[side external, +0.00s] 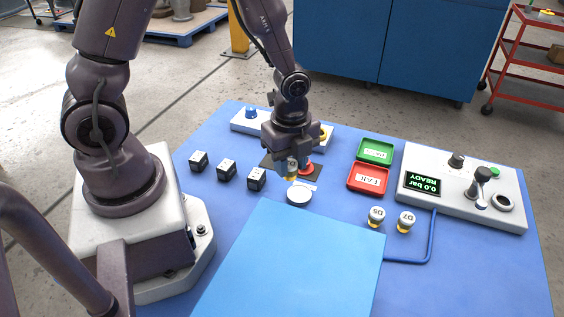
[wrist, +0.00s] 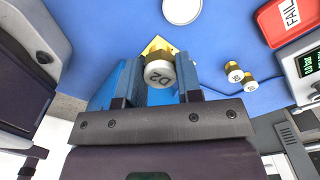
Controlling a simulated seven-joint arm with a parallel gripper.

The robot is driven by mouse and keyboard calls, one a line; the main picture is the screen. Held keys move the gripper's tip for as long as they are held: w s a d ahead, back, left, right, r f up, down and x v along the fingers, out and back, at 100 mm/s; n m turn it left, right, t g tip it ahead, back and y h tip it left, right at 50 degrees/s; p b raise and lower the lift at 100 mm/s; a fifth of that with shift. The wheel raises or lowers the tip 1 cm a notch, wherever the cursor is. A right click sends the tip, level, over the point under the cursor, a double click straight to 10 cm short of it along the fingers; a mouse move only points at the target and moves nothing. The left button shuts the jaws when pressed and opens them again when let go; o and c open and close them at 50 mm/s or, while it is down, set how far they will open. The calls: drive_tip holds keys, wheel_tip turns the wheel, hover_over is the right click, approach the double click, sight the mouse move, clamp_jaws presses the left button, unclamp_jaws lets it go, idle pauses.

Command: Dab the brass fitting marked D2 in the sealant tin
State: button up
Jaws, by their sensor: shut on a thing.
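The brass fitting marked D2 (wrist: 159,72) is between the blue fingers of my gripper (wrist: 157,84) in the wrist view, its white marked cap facing the camera. In the side view my gripper (side external: 291,163) is shut on this fitting (side external: 292,170), holding it above the table. The round white-topped tin (side external: 299,193) stands just below and in front of the fitting there, and it also shows at the top of the wrist view (wrist: 182,10). The fitting appears apart from the tin; the exact height gap is unclear.
Two other capped brass fittings (side external: 376,216) (side external: 406,221) stand at right. A red FAIL tray (side external: 369,179), a green tray (side external: 376,151) and a gauge panel (side external: 464,187) lie beyond. Several black blocks (side external: 227,170) stand left.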

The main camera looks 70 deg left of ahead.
drive_tip(key=w+a+f, duration=0.1)
drive_tip(key=w+a, duration=0.1)
drive_tip(key=w, duration=0.1)
drive_tip(key=m, duration=0.1)
hover_over(299, 194)
drive_tip(key=shift+f, duration=3)
drive_tip(key=shift+f, duration=0.6)
drive_tip(key=shift+r, duration=3.55)
